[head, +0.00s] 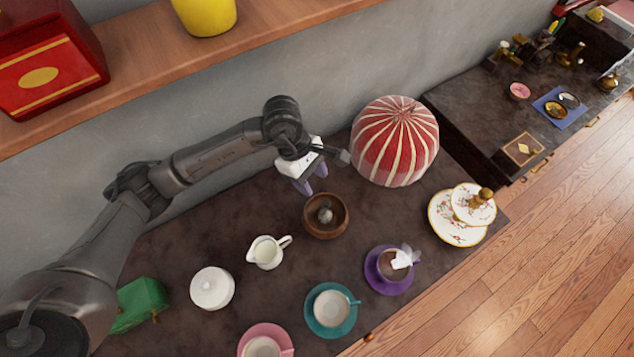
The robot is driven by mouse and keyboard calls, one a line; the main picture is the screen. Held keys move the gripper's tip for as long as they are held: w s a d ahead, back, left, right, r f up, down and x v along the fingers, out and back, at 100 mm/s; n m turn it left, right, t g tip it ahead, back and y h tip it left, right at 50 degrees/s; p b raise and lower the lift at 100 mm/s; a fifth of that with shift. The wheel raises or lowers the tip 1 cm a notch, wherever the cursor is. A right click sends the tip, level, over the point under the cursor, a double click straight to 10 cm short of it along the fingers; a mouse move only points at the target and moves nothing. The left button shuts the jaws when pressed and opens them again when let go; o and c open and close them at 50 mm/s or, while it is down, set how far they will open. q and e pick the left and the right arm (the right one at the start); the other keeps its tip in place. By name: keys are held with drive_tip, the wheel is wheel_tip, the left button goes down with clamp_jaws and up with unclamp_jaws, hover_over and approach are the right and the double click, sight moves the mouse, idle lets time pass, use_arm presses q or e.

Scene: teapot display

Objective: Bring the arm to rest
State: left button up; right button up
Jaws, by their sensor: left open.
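My left arm comes in from the left and reaches over the dark counter (185,240). My left gripper (311,187) is open and empty. In the picture it shows just above a wooden bowl (311,222) with a small greyish thing in it, and left of a red-and-white striped dome (395,140). The gripper appears to be above the counter, apart from the bowl; whether its wrist touches the dome I cannot tell. My right gripper is not in view.
Near the arm are a white lidded pot (212,288), a cream jug (266,252) and a green box (139,304). Purple (371,276), teal (311,324) and pink (246,336) saucers hold cups. A tiered plate stand (447,232) is at right. A wooden shelf (130,78) runs above.

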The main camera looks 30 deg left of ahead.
use_arm(q)
drive_tip(key=shift+a+r, duration=0.15)
drive_tip(key=shift+r, duration=0.3)
idle(0.3)
